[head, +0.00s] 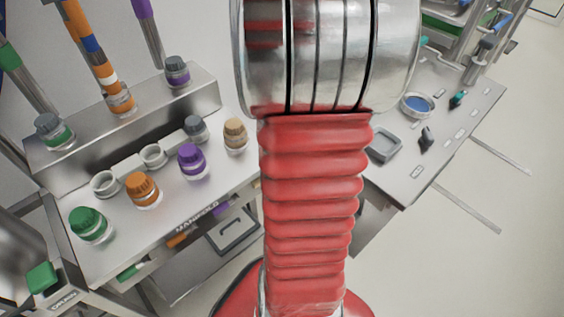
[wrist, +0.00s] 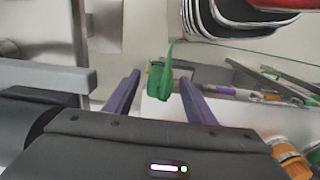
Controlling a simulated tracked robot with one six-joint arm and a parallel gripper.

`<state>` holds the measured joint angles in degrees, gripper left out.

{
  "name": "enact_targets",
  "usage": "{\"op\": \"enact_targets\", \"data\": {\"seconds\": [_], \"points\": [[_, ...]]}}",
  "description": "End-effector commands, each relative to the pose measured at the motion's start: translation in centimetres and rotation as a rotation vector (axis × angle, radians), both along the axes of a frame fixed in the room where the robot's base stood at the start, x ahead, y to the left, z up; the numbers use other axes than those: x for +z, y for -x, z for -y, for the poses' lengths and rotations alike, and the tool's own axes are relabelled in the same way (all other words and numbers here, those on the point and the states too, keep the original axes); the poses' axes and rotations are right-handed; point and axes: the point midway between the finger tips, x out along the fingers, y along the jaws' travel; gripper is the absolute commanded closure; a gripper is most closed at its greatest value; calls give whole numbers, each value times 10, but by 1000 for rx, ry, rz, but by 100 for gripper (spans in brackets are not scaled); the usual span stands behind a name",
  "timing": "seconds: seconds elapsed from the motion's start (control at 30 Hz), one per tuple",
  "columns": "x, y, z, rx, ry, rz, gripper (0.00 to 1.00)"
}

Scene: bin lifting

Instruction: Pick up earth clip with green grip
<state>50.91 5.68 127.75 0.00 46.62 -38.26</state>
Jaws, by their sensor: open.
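In the wrist view, the earth clip with a green grip (wrist: 178,82) shows between and just beyond my two purple fingers, with a thin green strand rising from its top. My gripper (wrist: 160,77) is open, with one finger on each side of the clip. The clip appears nearer the right finger; I cannot tell whether they touch. In the head view my red arm fills the middle, my gripper is out of sight, and I cannot make out the clip for certain.
In the head view, a manifold bench (head: 222,185) with several capped bottles stands left, with a green block (head: 42,277) at lower left. A grey table (head: 400,180) with small parts stands right. In the wrist view, an orange-capped bottle (wrist: 282,150) is at lower right.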

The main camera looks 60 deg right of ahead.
Motion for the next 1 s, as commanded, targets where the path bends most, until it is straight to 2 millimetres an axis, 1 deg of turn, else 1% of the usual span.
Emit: {"op": "enact_targets", "data": {"seconds": [0.03, 0.1, 0.2, 0.7, 0.77, 1.0], "points": [[-7, 0, 0, 0, -1, -2, 50], [-13, 0, 0, 0, -1, -1, 50], [-16, 0, 0, 0, 0, 0, 50], [-16, 0, 0, -1, 1, 1, 50], [-16, 0, 0, -1, 1, 1, 53], [-16, 0, 1, -1, 1, 1, 70]]}}
